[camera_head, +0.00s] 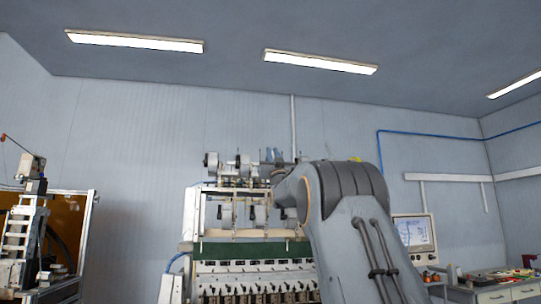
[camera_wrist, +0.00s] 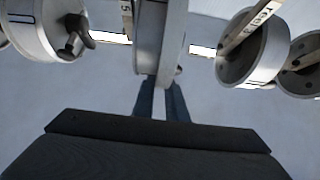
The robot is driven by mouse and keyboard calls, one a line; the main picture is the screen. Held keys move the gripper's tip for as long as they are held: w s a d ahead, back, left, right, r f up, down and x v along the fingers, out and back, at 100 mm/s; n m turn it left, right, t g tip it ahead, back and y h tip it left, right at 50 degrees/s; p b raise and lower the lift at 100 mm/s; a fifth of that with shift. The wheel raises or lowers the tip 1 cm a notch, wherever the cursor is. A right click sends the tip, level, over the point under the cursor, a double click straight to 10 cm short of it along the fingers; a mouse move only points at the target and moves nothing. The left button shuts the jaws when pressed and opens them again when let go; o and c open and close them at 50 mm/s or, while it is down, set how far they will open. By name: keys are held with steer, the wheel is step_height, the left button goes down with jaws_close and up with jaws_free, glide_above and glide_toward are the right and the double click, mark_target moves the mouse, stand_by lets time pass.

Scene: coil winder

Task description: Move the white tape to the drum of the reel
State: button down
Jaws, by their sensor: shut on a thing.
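My gripper (camera_wrist: 161,98) has its two blue-grey fingers close together, shut on the lower edge of a pale, narrow piece (camera_wrist: 150,35) seen nearly edge-on. This piece appears to be the white tape; its upper part is cut off by the frame. Grey drum-like reels stand to the left (camera_wrist: 35,35) and right (camera_wrist: 262,58) of the held piece in the wrist view. I cannot tell whether it touches a drum.
The coil winder (camera_head: 255,250) has a white frame and a green band. Pale strips with lettering (camera_wrist: 250,28) cross near the right reels. A monitor (camera_head: 414,233) and a cluttered bench (camera_head: 500,292) are at right. An orange-panelled machine (camera_head: 65,225) is at left.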

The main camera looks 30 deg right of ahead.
steer(key=shift+s+d, duration=0.1)
steer(key=shift+d, duration=0.2)
steer(key=c, duration=2)
jaws_free()
steer(key=shift+c, duration=0.2)
steer(key=shift+b+v, duration=2.8)
steer(key=shift+b, duration=1.05)
steer(key=shift+o, duration=0.2)
steer(key=shift+s+r, duration=0.15)
steer(key=o, duration=0.5)
